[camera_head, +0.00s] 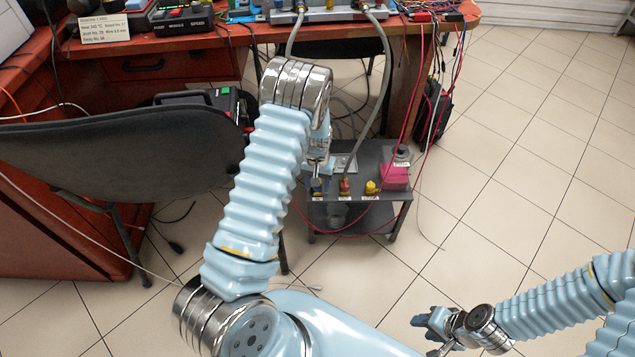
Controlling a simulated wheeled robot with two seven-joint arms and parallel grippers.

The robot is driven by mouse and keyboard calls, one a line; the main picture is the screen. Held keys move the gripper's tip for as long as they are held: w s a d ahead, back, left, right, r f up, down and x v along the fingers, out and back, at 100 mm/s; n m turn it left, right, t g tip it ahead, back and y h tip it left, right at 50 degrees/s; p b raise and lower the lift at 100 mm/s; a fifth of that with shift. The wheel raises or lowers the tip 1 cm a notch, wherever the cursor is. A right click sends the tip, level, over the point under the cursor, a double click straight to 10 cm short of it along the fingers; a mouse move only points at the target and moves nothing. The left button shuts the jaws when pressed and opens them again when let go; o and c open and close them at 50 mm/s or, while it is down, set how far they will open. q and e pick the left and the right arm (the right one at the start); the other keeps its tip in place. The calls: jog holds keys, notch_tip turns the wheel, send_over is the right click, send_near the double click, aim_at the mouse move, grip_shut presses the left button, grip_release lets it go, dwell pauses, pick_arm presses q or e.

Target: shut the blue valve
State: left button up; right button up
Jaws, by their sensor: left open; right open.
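A small blue valve (317,187) stands at the front left of a low grey cart (375,155), with a small label in front of it. A red valve (344,188) and a yellow valve (370,187) stand to its right in the same row. My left gripper (317,172) points down from above, open, right at the blue valve. The gripper partly hides the valve, and I cannot tell whether the fingers touch it or which way its handle is turned. My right gripper (425,320) is open and empty, low over the floor at the bottom right.
Grey hoses (385,75) and red cables run down from the orange workbench (195,62) behind. A dark chair (125,150) stands left of my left arm. The tiled floor (540,160) at right is clear.

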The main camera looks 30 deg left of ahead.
pick_arm(q)
notch_tip(320, 180, up, 14)
pick_arm(e)
jog(key=shift+r, duration=0.2)
pick_arm(q)
jog(key=shift+f, duration=0.15)
dwell(0.5)
